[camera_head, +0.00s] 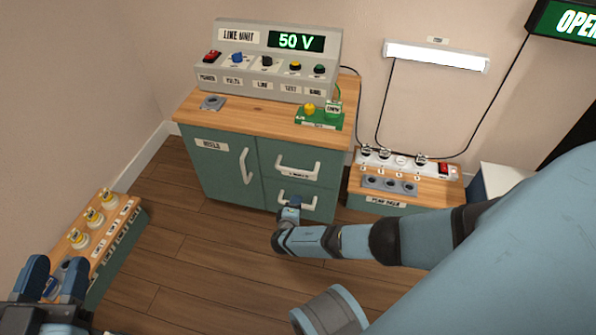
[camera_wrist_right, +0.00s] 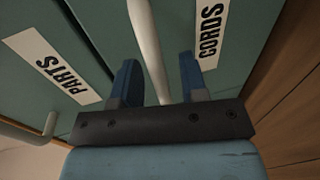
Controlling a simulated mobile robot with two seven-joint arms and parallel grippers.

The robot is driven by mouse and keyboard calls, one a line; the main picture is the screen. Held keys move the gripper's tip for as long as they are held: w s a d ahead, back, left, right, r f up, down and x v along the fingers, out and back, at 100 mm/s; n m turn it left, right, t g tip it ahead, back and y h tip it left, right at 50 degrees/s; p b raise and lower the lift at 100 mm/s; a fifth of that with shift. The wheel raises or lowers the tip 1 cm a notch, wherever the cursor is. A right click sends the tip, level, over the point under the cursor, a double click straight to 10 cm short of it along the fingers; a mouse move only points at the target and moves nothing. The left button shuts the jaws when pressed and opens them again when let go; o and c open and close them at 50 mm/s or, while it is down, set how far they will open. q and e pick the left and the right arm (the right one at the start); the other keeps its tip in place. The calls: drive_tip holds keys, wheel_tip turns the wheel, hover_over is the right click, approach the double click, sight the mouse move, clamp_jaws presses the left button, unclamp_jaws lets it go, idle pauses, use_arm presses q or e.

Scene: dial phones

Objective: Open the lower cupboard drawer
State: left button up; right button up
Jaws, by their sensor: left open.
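The green cupboard (camera_head: 220,172) has a wooden top, a door on its left and two drawers on its right. The lower drawer (camera_head: 321,207) has a white bar handle (camera_head: 310,200) and looks closed. My right gripper (camera_head: 292,203) is at the left part of this handle. In the right wrist view its two blue fingers (camera_wrist_right: 158,85) stand apart, one on either side of the white handle bar (camera_wrist_right: 148,45), with gaps visible. A "CORDS" label (camera_wrist_right: 210,30) is beside it. My left gripper (camera_head: 52,282) is open and empty at lower left, far from the cupboard.
The upper drawer (camera_head: 297,168) is closed, as is the door. A line unit (camera_head: 270,65) reading 50 V stands on top. A low bench (camera_head: 405,188) with switches stands close on the right. Another low bench (camera_head: 103,235) is at left. The floor before the cupboard is clear.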

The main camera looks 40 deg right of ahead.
drive_tip(key=shift+w+d, duration=0.15)
clamp_jaws()
